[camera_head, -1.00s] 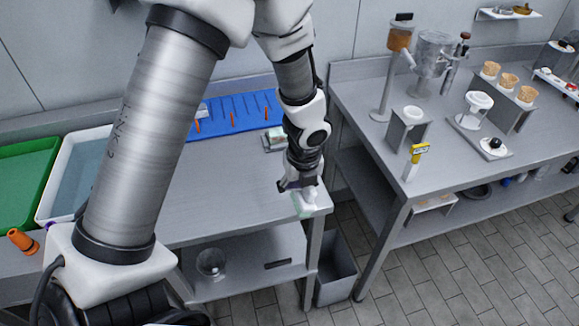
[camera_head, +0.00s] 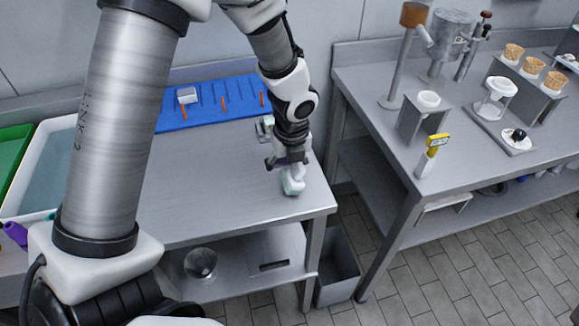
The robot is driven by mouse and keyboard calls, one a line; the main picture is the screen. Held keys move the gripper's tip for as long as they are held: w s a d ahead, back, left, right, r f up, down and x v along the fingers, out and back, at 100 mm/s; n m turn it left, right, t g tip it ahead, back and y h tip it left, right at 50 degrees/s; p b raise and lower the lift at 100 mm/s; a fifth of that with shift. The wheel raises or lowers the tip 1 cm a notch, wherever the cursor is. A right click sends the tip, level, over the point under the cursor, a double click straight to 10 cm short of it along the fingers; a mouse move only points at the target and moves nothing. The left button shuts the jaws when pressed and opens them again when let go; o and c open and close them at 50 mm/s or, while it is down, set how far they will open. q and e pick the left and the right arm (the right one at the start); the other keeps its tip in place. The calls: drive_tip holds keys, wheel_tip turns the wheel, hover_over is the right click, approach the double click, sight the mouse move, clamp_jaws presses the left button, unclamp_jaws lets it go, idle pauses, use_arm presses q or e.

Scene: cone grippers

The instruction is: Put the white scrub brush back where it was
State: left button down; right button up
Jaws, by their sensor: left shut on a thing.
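The white scrub brush (camera_head: 293,184), with a pale green part low on it, is at the right end of the left steel table (camera_head: 230,190), near its front right corner. My left gripper (camera_head: 289,168) reaches down from above and is shut on the brush. The jaws hide the brush's upper part. I cannot tell whether its underside touches the table. My right gripper is not in view.
A small grey holder (camera_head: 264,128) stands just behind the gripper. A blue mat (camera_head: 210,104) with orange pieces and a white block lies at the back. A grey bin (camera_head: 338,268) stands below, between the tables. The tabletop left of the brush is clear.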

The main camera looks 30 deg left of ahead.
use_arm(q)
drive_tip(key=shift+w+a+f, duration=0.15)
drive_tip(key=shift+f, duration=0.15)
drive_tip(key=c, duration=0.6)
unclamp_jaws()
drive_tip(key=shift+w, duration=0.1)
drive_tip(key=shift+o, duration=1)
drive_tip(key=shift+r, duration=0.1)
drive_tip(key=shift+b, duration=0.85)
drive_tip(key=r, duration=0.2)
drive_tip(key=s+d+r+p, duration=0.1)
drive_tip(key=r, duration=0.2)
drive_tip(key=r+p, duration=0.1)
drive_tip(key=r, duration=0.2)
drive_tip(key=shift+s+d, duration=0.15)
drive_tip(key=shift+d, duration=0.15)
drive_tip(key=shift+f, duration=0.15)
